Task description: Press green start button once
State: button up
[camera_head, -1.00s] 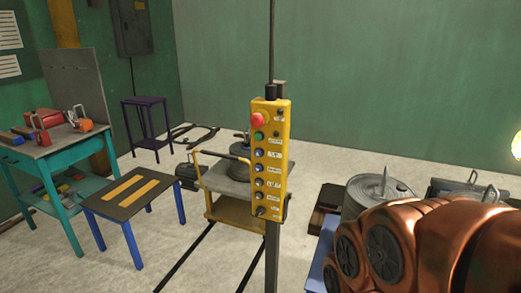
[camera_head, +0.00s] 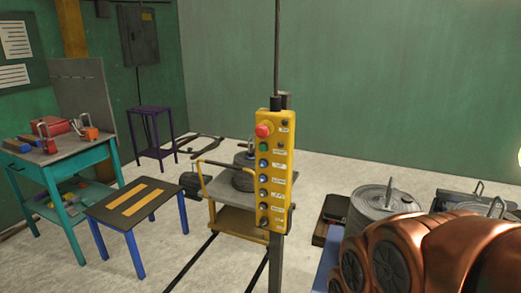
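A yellow control pendant (camera_head: 283,200) stands upright at mid picture on a grey post, with a cable rising from its top. A red mushroom button (camera_head: 263,130) is at its upper left. The green button (camera_head: 263,147) sits just below the red one. Several dark buttons with white labels run down below the green button. My copper-coloured arm fills the lower right, to the right of the pendant and apart from it in the picture. My gripper is not in view.
A blue-legged stool (camera_head: 107,199) and a teal workbench (camera_head: 22,164) with tools stand at left. A yellow cart (camera_head: 230,217) is behind the pendant. A grey metal canister (camera_head: 366,207) stands at right near my arm. Pale floor is open at left centre.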

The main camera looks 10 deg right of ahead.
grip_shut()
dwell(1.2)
